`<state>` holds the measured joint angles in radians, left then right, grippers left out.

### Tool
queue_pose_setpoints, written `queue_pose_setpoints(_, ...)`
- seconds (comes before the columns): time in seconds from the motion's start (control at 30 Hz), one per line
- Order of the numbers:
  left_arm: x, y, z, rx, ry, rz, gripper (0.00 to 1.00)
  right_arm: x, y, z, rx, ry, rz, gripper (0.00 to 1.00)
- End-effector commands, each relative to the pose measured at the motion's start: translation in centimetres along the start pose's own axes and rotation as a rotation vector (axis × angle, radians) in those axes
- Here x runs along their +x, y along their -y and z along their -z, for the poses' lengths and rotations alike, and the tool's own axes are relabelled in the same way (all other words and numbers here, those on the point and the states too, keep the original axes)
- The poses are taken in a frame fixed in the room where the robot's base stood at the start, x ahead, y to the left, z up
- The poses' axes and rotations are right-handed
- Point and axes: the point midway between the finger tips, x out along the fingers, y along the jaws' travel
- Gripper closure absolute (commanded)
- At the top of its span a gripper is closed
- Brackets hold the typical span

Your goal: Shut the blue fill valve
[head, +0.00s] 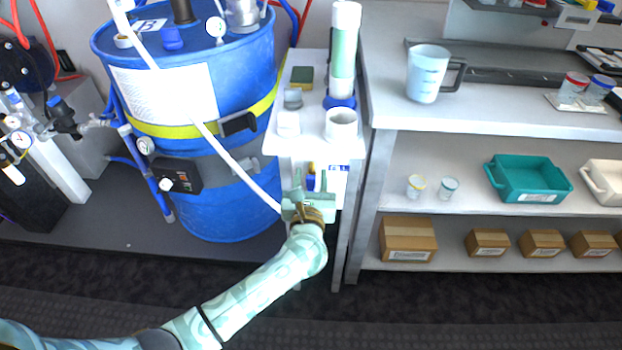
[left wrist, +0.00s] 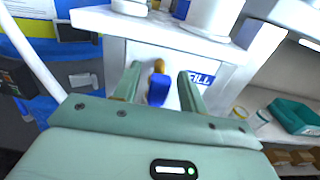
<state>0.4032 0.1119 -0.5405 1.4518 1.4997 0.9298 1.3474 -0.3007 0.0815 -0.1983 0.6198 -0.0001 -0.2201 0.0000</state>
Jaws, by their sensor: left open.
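The blue fill valve (head: 310,183) is on the front of the white stand, just left of a blue and white FILL label. In the left wrist view its blue handle (left wrist: 158,92) shows below a brass part (left wrist: 158,66). My left gripper (head: 312,180) is open in front of the stand, one finger on each side of the valve. In the left wrist view the gripper (left wrist: 159,74) shows clear gaps between both fingers and the handle. Whether the fingertips reach as deep as the handle, I cannot tell. My right gripper is not in view.
The white stand's top (head: 316,128) overhangs the valve and holds a tall clear cylinder (head: 343,60) and small cups. A blue drum (head: 225,200) stands close on the left. A white tube (head: 235,165) slants down towards the gripper. Shelving (head: 375,205) stands on the right.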

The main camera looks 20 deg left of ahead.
Motion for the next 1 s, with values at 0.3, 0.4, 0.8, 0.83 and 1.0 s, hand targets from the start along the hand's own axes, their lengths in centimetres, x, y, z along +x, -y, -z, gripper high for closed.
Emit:
queue_pose_setpoints(0.3,0.0,0.0,0.0,0.0,0.001,0.0,1.0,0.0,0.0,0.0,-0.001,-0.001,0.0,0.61)
queue_pose_setpoints(0.4,-0.1,0.0,0.0,-0.001,0.001,0.0,1.0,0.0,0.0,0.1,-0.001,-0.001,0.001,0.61)
queue_pose_setpoints(0.8,0.0,-1.1,0.4,-0.131,0.0,0.0,1.0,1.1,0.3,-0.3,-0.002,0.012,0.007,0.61)
queue_pose_setpoints(0.83,-0.1,-1.2,0.5,-0.152,0.0,-0.001,1.0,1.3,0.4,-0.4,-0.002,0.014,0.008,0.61)
queue_pose_setpoints(1.0,0.0,-2.3,0.9,-0.296,-0.001,-0.001,1.0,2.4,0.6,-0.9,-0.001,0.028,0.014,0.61)
